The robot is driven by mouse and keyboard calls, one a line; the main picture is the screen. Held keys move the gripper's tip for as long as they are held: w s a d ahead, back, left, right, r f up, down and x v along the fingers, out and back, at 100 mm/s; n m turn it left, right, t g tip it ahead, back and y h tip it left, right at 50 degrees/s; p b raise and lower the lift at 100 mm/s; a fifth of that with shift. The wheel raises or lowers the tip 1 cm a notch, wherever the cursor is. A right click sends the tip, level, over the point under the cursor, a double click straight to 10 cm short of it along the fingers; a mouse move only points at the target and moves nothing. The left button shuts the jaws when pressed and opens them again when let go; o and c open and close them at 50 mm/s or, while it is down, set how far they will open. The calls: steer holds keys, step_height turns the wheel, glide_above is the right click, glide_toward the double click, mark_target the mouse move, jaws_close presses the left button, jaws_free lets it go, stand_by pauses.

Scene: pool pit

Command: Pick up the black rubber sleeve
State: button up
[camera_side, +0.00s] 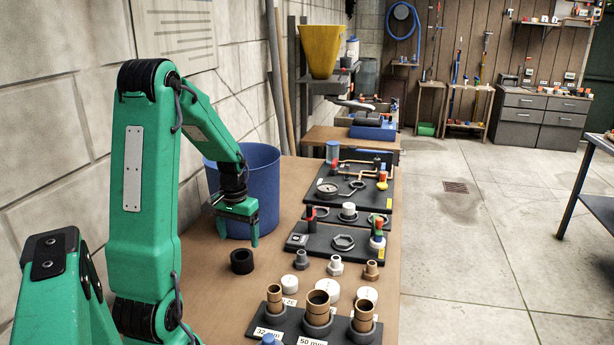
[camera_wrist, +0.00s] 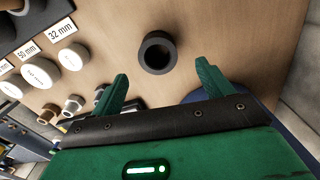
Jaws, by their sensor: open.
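The black rubber sleeve (camera_side: 242,261) is a short, thick ring standing on its end on the brown bench top, with its hole facing up. In the wrist view the sleeve (camera_wrist: 158,40) lies beyond the fingertips, roughly between their lines, and apart from both. My gripper (camera_side: 240,238) is green and points down, above the bench near the sleeve and in front of the blue bucket. In the wrist view my gripper (camera_wrist: 161,72) has its two fingers spread wide with nothing between them.
A blue bucket (camera_side: 262,190) stands behind my gripper. White caps (camera_side: 294,284) and metal fittings (camera_side: 335,265) stand right of the sleeve. A black holder with brown pipe pieces (camera_side: 318,308) is at the front, and a black panel (camera_side: 322,248) lies behind. Bare bench surrounds the sleeve's left and front.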

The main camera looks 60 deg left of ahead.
mark_target(242, 256)
steer(key=shift+f, duration=1.15)
steer(key=shift+d+f, duration=0.15)
steer(key=shift+f, duration=2.45)
steer(key=shift+w, duration=0.1)
steer(key=c, duration=1.3)
steer(key=shift+o, duration=0.2)
steer(key=shift+r, duration=0.2)
